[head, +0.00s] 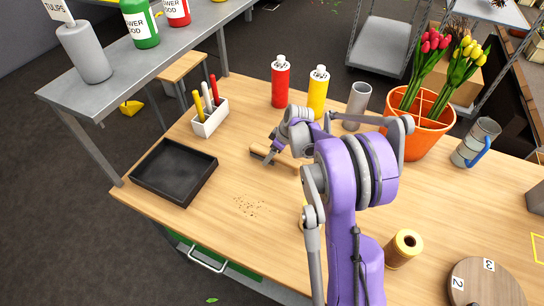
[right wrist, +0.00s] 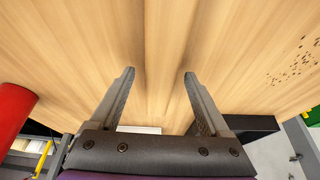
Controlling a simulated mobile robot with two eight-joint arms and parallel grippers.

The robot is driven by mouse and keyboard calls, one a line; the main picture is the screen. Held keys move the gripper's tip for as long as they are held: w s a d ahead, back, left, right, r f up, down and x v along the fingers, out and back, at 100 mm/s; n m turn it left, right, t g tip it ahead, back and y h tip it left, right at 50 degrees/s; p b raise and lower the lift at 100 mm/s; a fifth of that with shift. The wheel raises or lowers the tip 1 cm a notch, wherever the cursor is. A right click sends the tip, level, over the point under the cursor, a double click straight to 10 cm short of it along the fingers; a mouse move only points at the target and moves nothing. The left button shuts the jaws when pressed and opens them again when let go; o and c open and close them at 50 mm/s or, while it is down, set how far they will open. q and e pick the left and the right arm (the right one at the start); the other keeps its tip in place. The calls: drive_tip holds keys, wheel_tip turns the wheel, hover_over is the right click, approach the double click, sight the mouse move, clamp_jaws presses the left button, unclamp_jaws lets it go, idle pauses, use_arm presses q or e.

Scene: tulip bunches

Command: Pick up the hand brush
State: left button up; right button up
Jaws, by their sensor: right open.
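The hand brush (head: 286,160) lies on the wooden table (head: 200,170) in the head view, its tan handle pointing right and its dark bristle end to the left. My right gripper (head: 272,152) is at the brush, its fingers pointing down and partly covering it. In the right wrist view my right gripper (right wrist: 158,74) is open, with its two fingers apart. A pale wooden band shows between them; I cannot tell whether it is the brush or the tabletop. My left gripper is not in view.
A black tray (head: 150,187) lies at the table's left edge, with dark crumbs (head: 250,205) to its right. A white caddy (head: 210,120), a red bottle (head: 280,85), a yellow bottle (head: 318,92) and an orange tulip pot (head: 432,130) stand farther back.

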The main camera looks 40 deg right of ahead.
clamp_jaws()
idle(0.3)
drive_tip(key=shift+r, duration=0.1)
wheel_tip(320, 180, up, 10)
drive_tip(key=shift+p, duration=0.3)
